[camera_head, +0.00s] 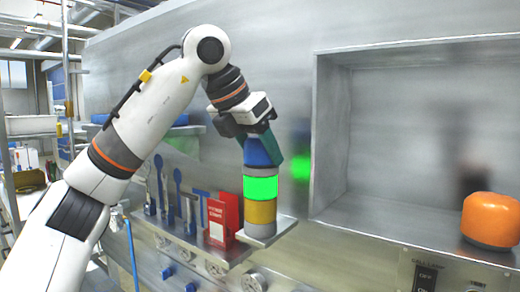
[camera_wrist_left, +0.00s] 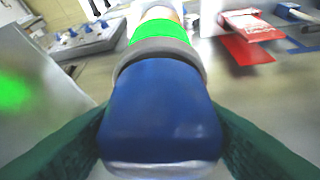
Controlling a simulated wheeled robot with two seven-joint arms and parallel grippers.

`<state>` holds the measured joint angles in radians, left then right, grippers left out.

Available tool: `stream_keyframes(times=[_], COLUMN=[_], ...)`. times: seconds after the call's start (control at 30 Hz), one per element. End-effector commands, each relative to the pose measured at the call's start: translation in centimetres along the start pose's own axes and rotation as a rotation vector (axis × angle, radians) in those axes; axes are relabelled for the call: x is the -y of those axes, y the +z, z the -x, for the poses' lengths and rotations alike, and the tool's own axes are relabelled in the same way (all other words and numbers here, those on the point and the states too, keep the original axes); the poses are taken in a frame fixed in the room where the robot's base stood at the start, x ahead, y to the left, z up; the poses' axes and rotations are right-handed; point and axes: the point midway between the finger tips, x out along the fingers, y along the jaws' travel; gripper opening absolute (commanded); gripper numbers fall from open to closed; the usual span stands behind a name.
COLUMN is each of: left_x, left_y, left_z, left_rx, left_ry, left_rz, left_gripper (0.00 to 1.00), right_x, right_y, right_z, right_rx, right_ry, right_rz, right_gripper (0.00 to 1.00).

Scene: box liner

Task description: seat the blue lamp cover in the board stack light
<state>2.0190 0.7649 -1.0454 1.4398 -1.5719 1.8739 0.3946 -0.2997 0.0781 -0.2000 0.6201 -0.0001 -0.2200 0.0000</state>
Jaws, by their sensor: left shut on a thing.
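The blue lamp cover (camera_head: 259,152) is at the top of the board stack light, above its lit green section (camera_head: 260,187) and yellow section (camera_head: 261,212). My left gripper (camera_head: 262,142) is shut on the cover from above. In the left wrist view, the blue cover (camera_wrist_left: 160,112) lies between the two dark green fingers, and its far end meets a grey ring (camera_wrist_left: 158,48) below which the green section glows. The cover looks slightly tilted against the stack in the head view. I cannot tell whether it is fully down in the ring. My right gripper is not in view.
The stack light stands on a small ledge (camera_head: 285,228) on the metal wall. A red box (camera_head: 222,222) and blue tools (camera_head: 178,196) are left of it. An orange rounded thing (camera_head: 489,219) sits in the open recess (camera_head: 390,207) at the right.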

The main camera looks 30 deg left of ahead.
Motion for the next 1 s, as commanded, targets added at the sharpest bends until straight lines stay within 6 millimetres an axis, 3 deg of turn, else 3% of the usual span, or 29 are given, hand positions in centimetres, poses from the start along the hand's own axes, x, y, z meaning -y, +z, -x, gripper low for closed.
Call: stream_keyframes(times=[0.03,0.1,0.13,0.27,0.57,0.77,1.0], left_x=[-0.2,-0.2,-0.2,-0.2,-0.2,-0.2,-0.2], left_y=[0.9,0.9,0.9,0.9,0.9,0.7,0.2], left_z=[-1.4,-1.5,-1.5,-1.5,-0.5,3.7,9.2], left_rx=[0.051,0.051,0.051,0.051,0.046,0.025,0.007], left_ry=[0.001,0.001,0.001,0.000,0.000,0.000,-0.003], left_rz=[-0.005,-0.005,-0.005,-0.006,-0.004,-0.003,-0.001], left_gripper=[0.31,0.31,0.56,0.77,0.79,0.79,0.79], right_x=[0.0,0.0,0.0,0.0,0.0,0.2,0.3], right_y=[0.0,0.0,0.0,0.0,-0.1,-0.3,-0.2], right_z=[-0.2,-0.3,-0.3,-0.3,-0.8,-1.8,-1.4], right_rx=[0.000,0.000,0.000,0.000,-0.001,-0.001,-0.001], right_ry=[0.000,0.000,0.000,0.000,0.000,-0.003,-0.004], right_rz=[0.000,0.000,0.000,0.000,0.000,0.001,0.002], right_gripper=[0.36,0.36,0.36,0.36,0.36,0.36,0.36])
